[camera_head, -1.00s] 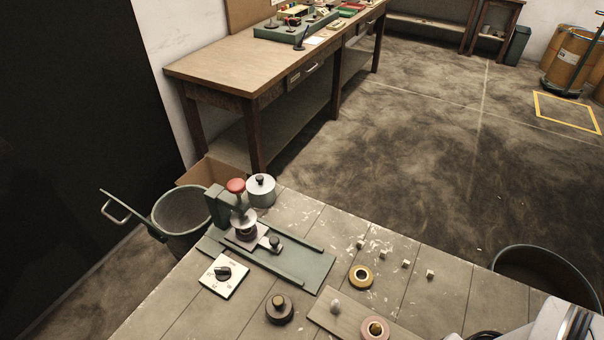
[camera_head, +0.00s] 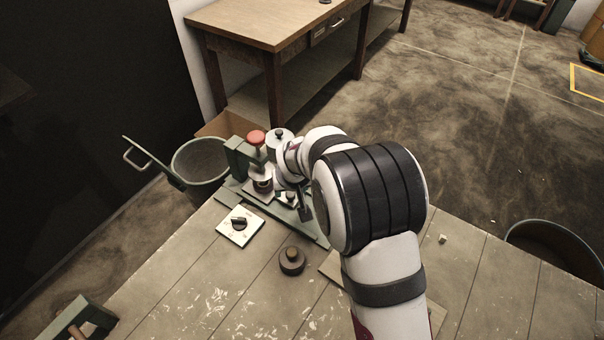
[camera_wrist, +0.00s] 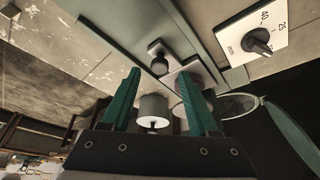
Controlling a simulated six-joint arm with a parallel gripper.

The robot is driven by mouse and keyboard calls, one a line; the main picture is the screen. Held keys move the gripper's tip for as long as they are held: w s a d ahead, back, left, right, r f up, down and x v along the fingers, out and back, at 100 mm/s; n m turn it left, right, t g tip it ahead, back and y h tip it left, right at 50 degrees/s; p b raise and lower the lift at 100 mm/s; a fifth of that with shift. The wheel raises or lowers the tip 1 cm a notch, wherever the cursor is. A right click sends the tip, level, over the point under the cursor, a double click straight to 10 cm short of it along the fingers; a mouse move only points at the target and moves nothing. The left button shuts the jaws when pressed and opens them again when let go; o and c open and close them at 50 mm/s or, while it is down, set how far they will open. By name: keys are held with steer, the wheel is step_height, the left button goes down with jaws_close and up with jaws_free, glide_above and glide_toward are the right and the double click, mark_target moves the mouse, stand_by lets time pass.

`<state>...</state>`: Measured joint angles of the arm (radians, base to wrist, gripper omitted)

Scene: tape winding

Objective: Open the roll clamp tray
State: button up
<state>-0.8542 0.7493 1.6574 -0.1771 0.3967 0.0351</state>
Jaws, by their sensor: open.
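The roll clamp (camera_head: 257,142) has a red knob on top and stands on a green base (camera_head: 232,190). Its metal tray (camera_head: 256,195) lies under the clamp, and my arm partly covers this area in the head view. A small dark tray knob (camera_wrist: 158,58) stands on the tray in the wrist view. My gripper (camera_wrist: 159,72) is open, with its two green fingers apart and the knob lying between and just past their tips in that picture. I cannot tell whether a finger touches it. The gap between the fingers holds nothing that I can see.
A dial plate (camera_head: 240,225) and a dark round weight (camera_head: 292,260) lie on the bench left of my arm. A bin (camera_head: 200,160) is beyond the left edge.

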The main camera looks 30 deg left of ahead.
steer(key=shift+x, duration=1.35)
jaws_close()
stand_by(0.3)
